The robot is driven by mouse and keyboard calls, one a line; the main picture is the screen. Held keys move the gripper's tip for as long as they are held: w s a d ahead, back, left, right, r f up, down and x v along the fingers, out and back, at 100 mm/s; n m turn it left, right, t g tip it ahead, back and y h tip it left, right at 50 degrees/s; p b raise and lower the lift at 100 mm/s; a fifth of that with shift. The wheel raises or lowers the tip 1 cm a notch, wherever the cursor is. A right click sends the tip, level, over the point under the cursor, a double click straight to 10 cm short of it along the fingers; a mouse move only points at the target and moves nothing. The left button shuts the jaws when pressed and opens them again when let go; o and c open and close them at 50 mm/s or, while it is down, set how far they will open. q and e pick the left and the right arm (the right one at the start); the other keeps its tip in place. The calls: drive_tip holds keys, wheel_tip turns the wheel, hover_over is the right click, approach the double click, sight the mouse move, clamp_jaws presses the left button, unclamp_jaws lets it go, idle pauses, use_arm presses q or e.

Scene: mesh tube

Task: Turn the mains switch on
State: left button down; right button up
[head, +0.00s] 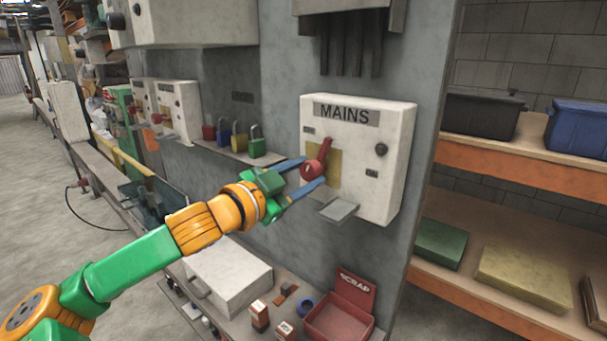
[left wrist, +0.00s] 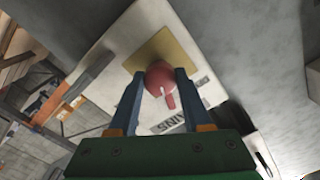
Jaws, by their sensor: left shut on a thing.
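The white mains box (head: 353,110), labelled MAINS, is fixed to the grey panel in the head view. Its red switch handle (head: 325,152) points up and slightly right from a round red hub, over a yellow plate (head: 335,168). My left gripper (head: 308,172) reaches the switch from the left, with its blue fingers on either side of the red hub. In the left wrist view, the red switch (left wrist: 160,76) sits between the two fingertips, and the gripper (left wrist: 158,82) is shut on it. My right gripper is not in view.
A small grey ledge (head: 338,209) juts out under the box. Coloured padlocks (head: 239,137) stand on a shelf to the left. Below are a red scrap bin (head: 338,322) and a white box (head: 228,272). Shelving with bins (head: 482,115) stands at the right.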

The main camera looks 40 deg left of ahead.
use_arm(q)
drive_tip(key=m, duration=0.3)
drive_tip(key=shift+r+m, duration=0.1)
drive_tip(key=shift+m, duration=0.3)
drive_tip(key=m, duration=0.3)
drive_tip(key=shift+m+b, duration=0.3)
drive_tip(key=m, duration=0.6)
drive_tip(key=shift+b, duration=0.4)
drive_tip(key=shift+m, duration=0.3)
drive_tip(key=shift+c, duration=1.7)
unclamp_jaws()
